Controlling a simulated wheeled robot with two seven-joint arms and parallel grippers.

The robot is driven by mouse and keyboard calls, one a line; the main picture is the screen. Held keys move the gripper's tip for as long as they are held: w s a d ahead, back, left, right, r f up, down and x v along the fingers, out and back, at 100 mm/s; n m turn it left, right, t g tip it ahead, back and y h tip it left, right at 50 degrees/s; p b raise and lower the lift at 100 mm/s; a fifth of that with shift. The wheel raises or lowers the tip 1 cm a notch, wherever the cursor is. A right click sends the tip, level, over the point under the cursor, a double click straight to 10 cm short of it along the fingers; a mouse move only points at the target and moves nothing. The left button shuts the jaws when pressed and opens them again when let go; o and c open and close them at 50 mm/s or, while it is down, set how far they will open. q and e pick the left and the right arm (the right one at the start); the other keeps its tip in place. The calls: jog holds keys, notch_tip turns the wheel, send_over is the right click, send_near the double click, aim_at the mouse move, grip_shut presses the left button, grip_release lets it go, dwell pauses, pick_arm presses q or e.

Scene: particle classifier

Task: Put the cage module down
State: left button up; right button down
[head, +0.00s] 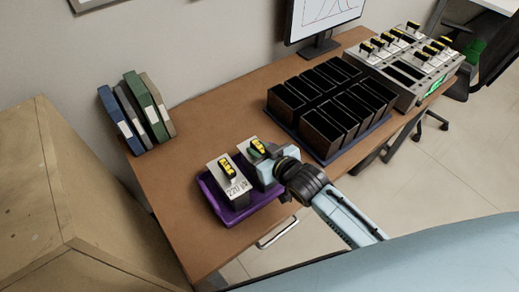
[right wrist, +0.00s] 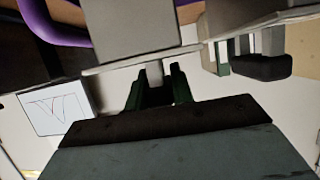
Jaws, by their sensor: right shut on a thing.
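The cage module (head: 265,172) is a grey box with a yellow-and-black handle on top. My right gripper (head: 258,152) is shut on that handle. In the right wrist view my two dark green fingers (right wrist: 159,88) close around a pale stem under the grey module (right wrist: 130,30). The module is at the right side of a purple tray (head: 240,213); I cannot tell whether it touches the tray floor. A second grey module (head: 230,188), with a yellow handle and a printed label, stands in the tray's left part. My left gripper is not in view.
The brown desk (head: 185,150) has free room behind and left of the tray. Several black bins (head: 322,130) stand in a blue tray to the right. A grey rack (head: 405,65) with yellow handles stands beyond. Binders (head: 135,112) and a monitor (head: 318,20) are at the wall.

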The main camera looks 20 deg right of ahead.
jog(key=shift+f, duration=0.15)
jog(key=c, duration=1.6)
grip_release()
jog(key=shift+f, duration=0.2)
jog(key=shift+c, duration=0.2)
jog(key=o, duration=0.4)
jog(key=shift+o, duration=0.2)
jog(key=shift+s+r, duration=0.2)
jog(key=shift+r, duration=0.3)
jog(key=p+v, duration=0.1)
jog(key=v, duration=1)
jog(key=shift+s+d+p, duration=0.15)
jog(key=shift+s+p, duration=0.1)
jog(key=shift+p, duration=0.05)
jog(key=shift+r, duration=0.1)
